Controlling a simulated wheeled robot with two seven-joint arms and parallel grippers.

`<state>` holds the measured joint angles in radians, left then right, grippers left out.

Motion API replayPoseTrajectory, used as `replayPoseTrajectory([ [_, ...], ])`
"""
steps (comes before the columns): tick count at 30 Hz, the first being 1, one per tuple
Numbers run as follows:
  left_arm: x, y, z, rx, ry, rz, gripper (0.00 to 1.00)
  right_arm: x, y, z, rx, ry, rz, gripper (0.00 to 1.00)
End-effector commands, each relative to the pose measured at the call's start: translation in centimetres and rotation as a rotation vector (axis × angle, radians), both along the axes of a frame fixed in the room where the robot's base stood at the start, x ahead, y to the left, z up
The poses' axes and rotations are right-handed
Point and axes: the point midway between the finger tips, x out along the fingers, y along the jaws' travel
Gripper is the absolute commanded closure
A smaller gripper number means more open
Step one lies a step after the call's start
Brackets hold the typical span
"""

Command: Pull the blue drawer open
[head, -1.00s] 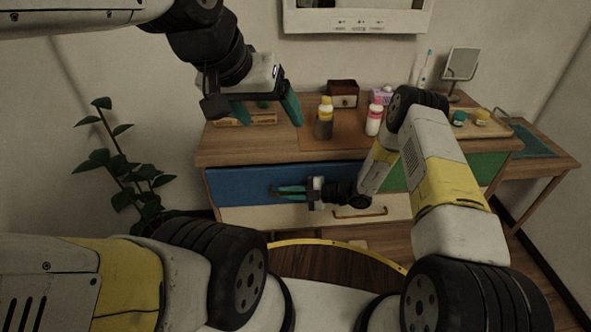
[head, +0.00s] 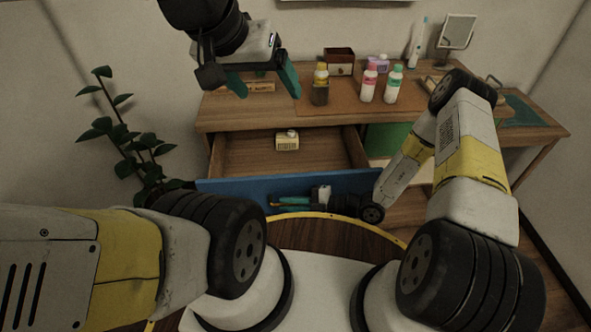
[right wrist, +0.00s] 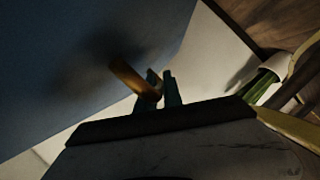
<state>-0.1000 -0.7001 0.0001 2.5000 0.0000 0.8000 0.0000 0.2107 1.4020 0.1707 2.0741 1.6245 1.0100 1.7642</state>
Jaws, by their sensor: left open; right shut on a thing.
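The blue drawer (head: 232,188) in the head view is pulled far out of the wooden dresser, and its wooden inside shows. A small cream box (head: 287,141) lies inside it toward the back. My right gripper (head: 285,203) is at the drawer front, shut on the brass handle (right wrist: 134,80), which shows between its teal fingers in the right wrist view (right wrist: 165,90). In the head view the handle is mostly hidden by the gripper. My left gripper (head: 268,90) is open and empty, above the left part of the dresser top.
On the dresser top (head: 225,118) stand a yellow-capped bottle (head: 320,88), a pink-capped bottle (head: 368,84), a green-capped bottle (head: 393,86), a small brown box (head: 339,62) and a mirror (head: 457,31). A green panel (head: 388,137) is at right. A plant (head: 120,130) stands left.

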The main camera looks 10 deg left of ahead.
Motion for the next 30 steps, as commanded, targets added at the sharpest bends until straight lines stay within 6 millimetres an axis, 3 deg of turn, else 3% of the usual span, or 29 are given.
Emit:
replayPoseTrajectory([
  [14,0.0,0.0,0.0,0.000,0.000,0.000,0.19,-0.2,-0.2,0.0,0.001,-0.003,-0.002,1.00],
  [15,0.0,0.0,0.0,0.000,0.000,0.000,0.19,-0.2,-0.2,0.0,0.001,-0.002,-0.002,0.85],
  [16,0.0,0.0,0.0,0.000,0.000,0.000,0.19,-0.2,-0.2,0.0,0.001,-0.002,-0.002,0.80],
  [26,0.0,0.0,0.0,0.000,0.000,0.000,0.19,-0.3,-0.3,0.0,0.000,0.000,-0.002,0.80],
  [30,0.0,0.0,0.0,0.000,0.000,0.000,0.19,-0.3,-1.8,0.4,0.000,-0.001,-0.004,0.80],
])
